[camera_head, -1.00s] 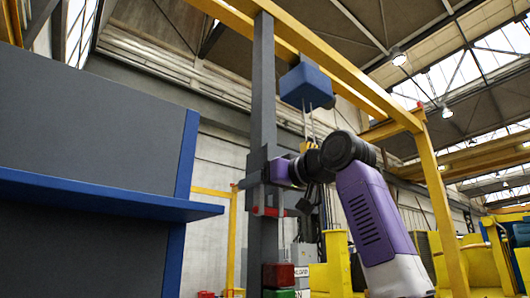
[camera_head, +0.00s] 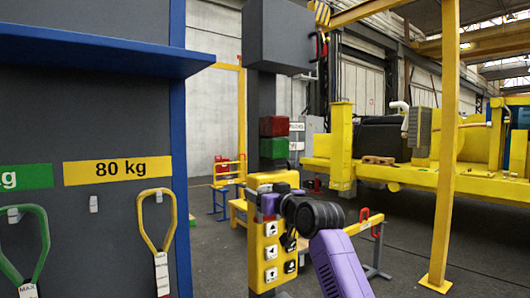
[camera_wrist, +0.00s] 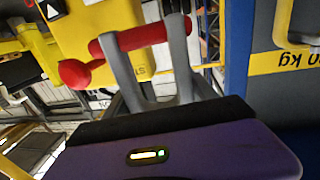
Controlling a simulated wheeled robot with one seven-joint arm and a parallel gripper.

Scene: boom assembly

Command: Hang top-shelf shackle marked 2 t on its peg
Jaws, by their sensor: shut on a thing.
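My gripper (camera_head: 272,204) shows small in the head view, in front of a yellow button panel (camera_head: 271,250). In the wrist view it is shut on what looks like the shackle, seen as a red bar (camera_wrist: 142,37) with a round red knob at its left end. The bar lies across the ends of two grey prongs. I cannot tell whether these prongs are fingers or shackle legs. No 2 t mark is legible. I cannot identify the shackle's peg in either view.
A grey board with a blue shelf (camera_head: 100,48) stands at the left. It carries an 80 kg sign (camera_head: 118,170), a grey peg (camera_head: 94,203) and a yellow sling (camera_head: 172,218). A yellow post (camera_head: 446,180) stands at the right.

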